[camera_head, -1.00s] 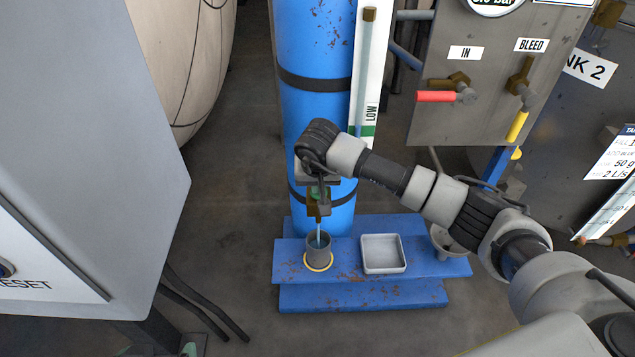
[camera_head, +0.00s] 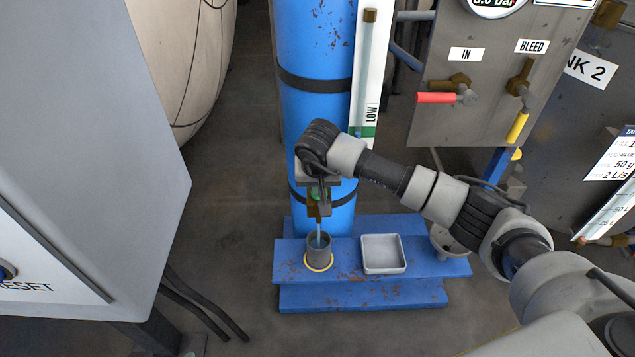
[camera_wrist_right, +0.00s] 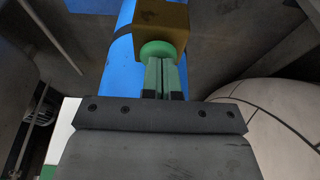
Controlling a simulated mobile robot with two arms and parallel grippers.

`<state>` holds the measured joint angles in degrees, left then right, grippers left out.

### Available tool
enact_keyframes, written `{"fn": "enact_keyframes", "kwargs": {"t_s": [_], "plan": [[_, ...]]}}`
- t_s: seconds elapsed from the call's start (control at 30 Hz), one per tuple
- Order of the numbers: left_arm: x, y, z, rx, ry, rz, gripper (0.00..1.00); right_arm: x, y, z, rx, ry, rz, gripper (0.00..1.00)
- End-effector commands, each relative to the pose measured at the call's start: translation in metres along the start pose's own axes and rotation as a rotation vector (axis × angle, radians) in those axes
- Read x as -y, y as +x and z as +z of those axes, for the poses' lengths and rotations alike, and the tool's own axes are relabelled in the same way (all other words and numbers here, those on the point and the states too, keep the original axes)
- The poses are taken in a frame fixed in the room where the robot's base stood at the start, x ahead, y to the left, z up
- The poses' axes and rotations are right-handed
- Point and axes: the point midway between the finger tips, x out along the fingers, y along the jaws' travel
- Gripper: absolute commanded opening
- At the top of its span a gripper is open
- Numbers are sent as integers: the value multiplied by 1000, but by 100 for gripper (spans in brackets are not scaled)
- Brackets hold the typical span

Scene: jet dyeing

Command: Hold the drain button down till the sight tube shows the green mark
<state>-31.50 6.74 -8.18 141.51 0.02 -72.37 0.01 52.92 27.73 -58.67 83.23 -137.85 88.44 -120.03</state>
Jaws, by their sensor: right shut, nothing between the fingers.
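The green drain button (camera_wrist_right: 158,50) sits on a brass valve block (camera_wrist_right: 165,20) in the right wrist view. My right gripper (camera_wrist_right: 165,88) is shut and empty, its fingertips up against the button; how far the button is pressed I cannot tell. In the head view my right gripper (camera_head: 323,193) is at the brass block low on the blue column. A thin pale stream runs from it into a grey cup (camera_head: 318,250). The sight tube (camera_head: 366,75) stands on a white board with a green mark (camera_head: 369,132) beside LOW; its liquid level is hard to read. My left gripper is not in view.
A blue stand (camera_head: 345,287) carries the cup on a yellow ring and an empty grey tray (camera_head: 383,254). A panel at right has a red lever (camera_head: 436,98) and a yellow lever (camera_head: 517,127). A grey cabinet (camera_head: 80,150) fills the left.

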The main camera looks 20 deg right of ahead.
Motion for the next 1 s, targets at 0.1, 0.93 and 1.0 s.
{"fn": "enact_keyframes", "kwargs": {"t_s": [0.1,0.93,1.0], "plan": [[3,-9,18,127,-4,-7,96,-2,-9,-2,3,0,5,0],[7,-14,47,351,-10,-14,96,-2,-137,-12,-8,8,-2,0],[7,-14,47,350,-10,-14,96,-2,-138,-11,-8,8,-2,0]]}}
